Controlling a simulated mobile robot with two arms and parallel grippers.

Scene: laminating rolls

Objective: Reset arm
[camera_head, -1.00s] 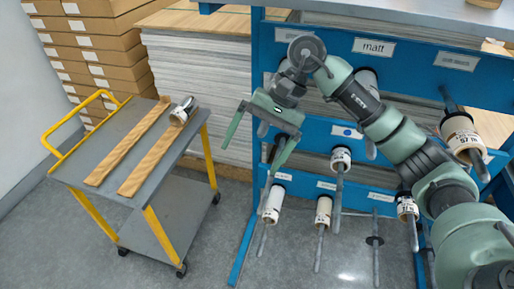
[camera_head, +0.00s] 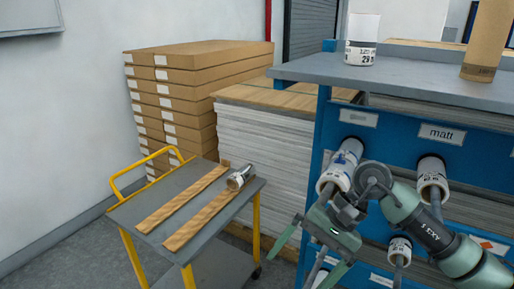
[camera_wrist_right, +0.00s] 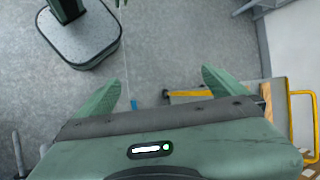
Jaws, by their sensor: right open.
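My right arm comes in from the right in the head view. Its green right gripper (camera_head: 303,268) hangs in front of the blue rack (camera_head: 335,125), with its fingers spread and nothing between them. In the right wrist view the same fingers (camera_wrist_right: 160,82) stand apart over bare grey floor. A white roll (camera_head: 343,160) on a rack peg shows just above the gripper, partly hidden by the arm. My left gripper is in neither view.
More rolls (camera_head: 432,178) hang on pegs. A white roll (camera_head: 361,40) stands on the rack top.

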